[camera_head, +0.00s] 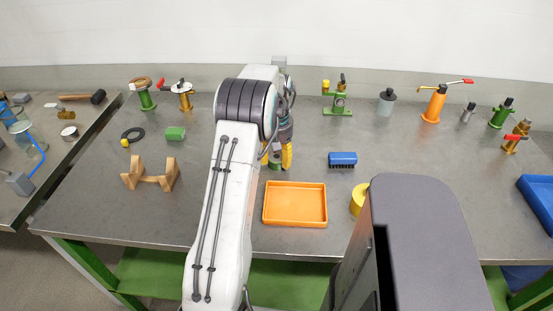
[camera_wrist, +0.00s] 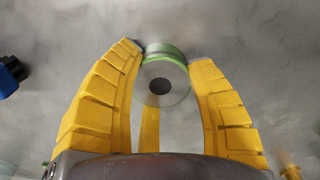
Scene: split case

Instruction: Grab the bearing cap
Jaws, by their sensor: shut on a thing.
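The bearing cap, as I take it, is a round grey part (camera_wrist: 163,83) with a green band and a dark round centre, in the upper middle of the wrist view. My gripper (camera_wrist: 165,55) has its yellow fingers shut on it from both sides. In the head view my gripper (camera_head: 277,158) is low over the bench, just behind the orange tray. There the held part is mostly hidden by my fingers and arm, and I cannot tell if it touches the bench.
The orange tray (camera_head: 295,223) lies just in front of my gripper. Several valves and bottles line the back. Bare bench lies between these.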

